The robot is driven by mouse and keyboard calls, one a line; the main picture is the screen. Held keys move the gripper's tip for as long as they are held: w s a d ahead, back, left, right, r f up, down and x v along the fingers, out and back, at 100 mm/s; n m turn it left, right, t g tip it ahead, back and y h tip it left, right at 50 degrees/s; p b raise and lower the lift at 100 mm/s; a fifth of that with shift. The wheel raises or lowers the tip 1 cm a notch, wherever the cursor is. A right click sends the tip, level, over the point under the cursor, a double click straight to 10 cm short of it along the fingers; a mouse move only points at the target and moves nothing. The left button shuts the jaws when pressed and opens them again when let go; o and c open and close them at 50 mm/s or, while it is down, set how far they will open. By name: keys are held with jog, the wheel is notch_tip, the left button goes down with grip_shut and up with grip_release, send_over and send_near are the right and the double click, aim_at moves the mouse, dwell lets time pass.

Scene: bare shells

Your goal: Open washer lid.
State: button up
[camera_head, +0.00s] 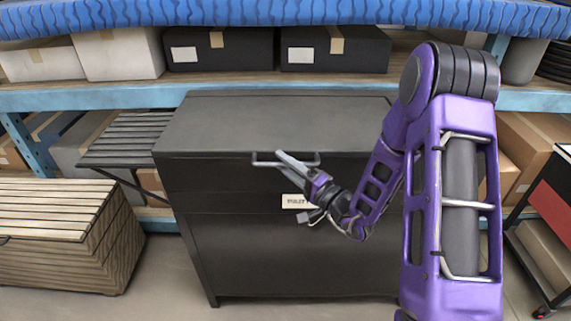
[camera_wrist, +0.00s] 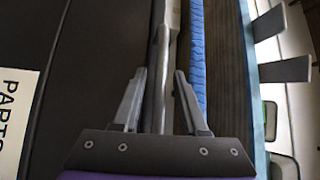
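No washer is recognisable; a dark grey cabinet (camera_head: 260,125) with a flat top stands in front of me. A thin metal bar handle (camera_head: 264,164) runs across its upper front panel, which sits flush and looks shut. My gripper (camera_head: 291,161) is at the middle of this handle. In the wrist view my gripper (camera_wrist: 160,95) is open, one finger on each side of the handle (camera_wrist: 161,60). A gap shows between each finger and the bar. The head view hides part of the handle behind the gripper.
A white label (camera_head: 294,201) is on the cabinet front; it reads PARTS in the wrist view (camera_wrist: 12,115). A slatted wooden chest (camera_head: 60,235) stands at left. A shelf with boxes (camera_head: 220,50) runs behind. Floor is clear between chest and cabinet.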

grip_shut()
dwell(1.2)
